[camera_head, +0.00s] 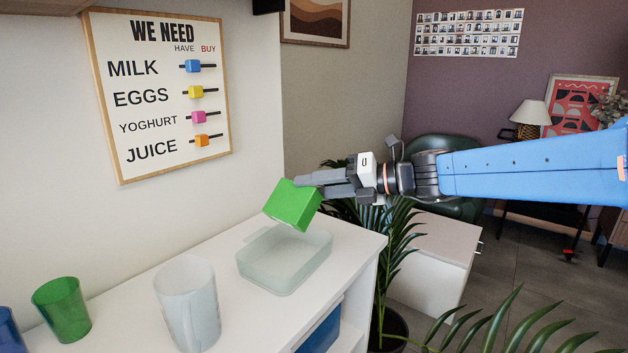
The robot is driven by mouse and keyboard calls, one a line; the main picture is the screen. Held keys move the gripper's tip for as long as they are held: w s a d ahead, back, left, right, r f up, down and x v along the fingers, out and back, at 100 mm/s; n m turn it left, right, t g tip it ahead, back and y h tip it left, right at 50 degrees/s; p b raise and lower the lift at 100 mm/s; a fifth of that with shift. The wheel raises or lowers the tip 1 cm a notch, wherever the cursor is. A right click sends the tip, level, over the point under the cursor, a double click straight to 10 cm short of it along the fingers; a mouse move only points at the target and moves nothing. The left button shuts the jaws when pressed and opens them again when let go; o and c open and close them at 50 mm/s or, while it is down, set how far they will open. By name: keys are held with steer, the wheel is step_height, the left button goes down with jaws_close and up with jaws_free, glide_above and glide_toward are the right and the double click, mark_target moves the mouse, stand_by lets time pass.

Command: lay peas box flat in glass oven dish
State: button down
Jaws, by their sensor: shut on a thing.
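The peas box (291,206) is a green carton, held tilted in the air above the far left part of the glass oven dish. My gripper (311,183) reaches in from the right and is shut on the box at its upper right edge. The glass oven dish (285,278) is a clear, shallow, rectangular dish on the white counter. The box hides a little of the dish's far rim. Whether the box touches the rim cannot be told from this view.
A plant (392,255) stands beyond the counter's right edge. A wall with a shopping board (160,95) rises behind.

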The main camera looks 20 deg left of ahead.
steer(key=shift+f, duration=4.05)
steer(key=c, duration=1.1)
jaws_free()
steer(key=shift+f, duration=0.1)
steer(key=v, duration=1.7)
steer(key=shift+d, duration=0.25)
